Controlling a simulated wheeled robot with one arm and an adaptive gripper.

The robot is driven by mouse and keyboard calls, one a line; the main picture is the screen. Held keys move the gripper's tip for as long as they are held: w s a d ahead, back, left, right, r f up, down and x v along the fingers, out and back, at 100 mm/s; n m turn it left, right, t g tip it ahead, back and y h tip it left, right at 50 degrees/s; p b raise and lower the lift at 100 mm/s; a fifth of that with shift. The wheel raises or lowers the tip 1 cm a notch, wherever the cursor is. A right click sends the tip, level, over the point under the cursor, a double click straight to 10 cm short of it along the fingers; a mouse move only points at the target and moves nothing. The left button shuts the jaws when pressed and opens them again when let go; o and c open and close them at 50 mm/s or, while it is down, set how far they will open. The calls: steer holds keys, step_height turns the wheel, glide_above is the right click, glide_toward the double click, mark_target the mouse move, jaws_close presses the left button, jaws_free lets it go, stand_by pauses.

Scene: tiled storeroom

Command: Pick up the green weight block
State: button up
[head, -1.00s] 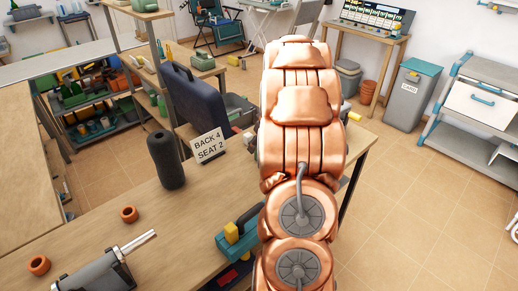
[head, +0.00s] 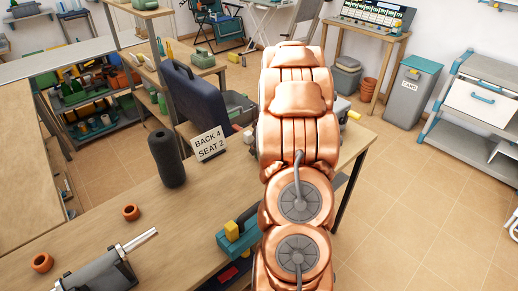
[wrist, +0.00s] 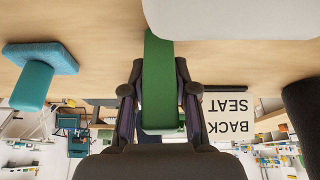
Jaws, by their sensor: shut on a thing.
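The green weight block (wrist: 160,72) is upright in the picture in the wrist view, between the two dark fingers of my gripper (wrist: 159,66). The fingers are shut on its sides. Its upper end in the picture meets the edge of a large white thing (wrist: 235,18). I cannot tell whether the block still touches the wooden bench. In the head view, my copper-coloured arm hides both the gripper and the block.
The bench (head: 180,215) holds a dark cylinder (head: 167,158), a "BACK 4 SEAT 2" sign (head: 208,144), a dark blue case (head: 200,100), small orange pots (head: 131,212), a grey metal device (head: 100,272) and a teal tool (head: 236,236). Tiled floor (head: 430,210) is clear on the right.

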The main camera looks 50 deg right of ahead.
jaws_close()
steer(key=shift+r, duration=0.15)
